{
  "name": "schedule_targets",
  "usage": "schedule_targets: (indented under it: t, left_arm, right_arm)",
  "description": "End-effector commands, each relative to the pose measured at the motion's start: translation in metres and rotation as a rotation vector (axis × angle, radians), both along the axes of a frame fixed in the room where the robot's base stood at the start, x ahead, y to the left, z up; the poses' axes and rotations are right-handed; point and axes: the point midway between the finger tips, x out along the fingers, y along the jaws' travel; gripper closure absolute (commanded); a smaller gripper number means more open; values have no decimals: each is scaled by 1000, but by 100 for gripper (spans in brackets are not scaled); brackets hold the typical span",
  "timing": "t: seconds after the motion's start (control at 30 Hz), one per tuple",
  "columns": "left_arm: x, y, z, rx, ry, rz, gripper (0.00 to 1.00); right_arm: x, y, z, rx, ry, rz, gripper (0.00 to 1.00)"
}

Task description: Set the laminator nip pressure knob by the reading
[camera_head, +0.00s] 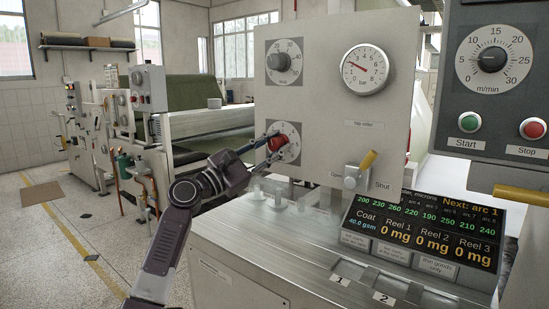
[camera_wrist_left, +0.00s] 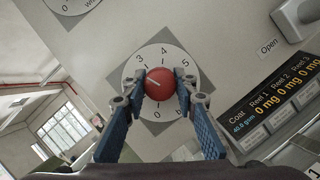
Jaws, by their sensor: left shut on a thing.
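The red pressure knob (camera_head: 278,142) sits at the centre of a round white dial (camera_head: 291,131) on the laminator's front panel. My left gripper (camera_head: 272,144) has its fingers on either side of the knob, closed on it. In the left wrist view, the red knob (camera_wrist_left: 158,84) is between the blue finger pads, and its white mark points left, roughly toward the 2; the exact setting is hard to read. The pressure gauge (camera_head: 365,70), marked in bar, has a red needle pointing up-left, near 2. My right gripper is not in view.
A grey knob (camera_head: 280,61) is above the red one. A display (camera_head: 420,232) shows coat 40.0 gsm and reels at 0 mg. Start (camera_head: 468,122) and Stop (camera_head: 532,128) buttons are far right.

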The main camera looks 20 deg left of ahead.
Motion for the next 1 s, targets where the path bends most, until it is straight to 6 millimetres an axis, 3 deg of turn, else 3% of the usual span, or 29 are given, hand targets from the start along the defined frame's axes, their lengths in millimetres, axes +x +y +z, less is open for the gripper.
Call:
schedule_targets:
  t: [0.1, 0.37, 1.0]
  left_arm:
    - [0, 1, -2, 107, -37, 0, 98]
    - [1, 1, 0, 339, -120, -1, 98]
    - [0, 0, 2, 874, -313, -3, 98]
  right_arm:
    - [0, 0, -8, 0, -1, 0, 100]
    - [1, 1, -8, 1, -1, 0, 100]
    - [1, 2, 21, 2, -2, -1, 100]
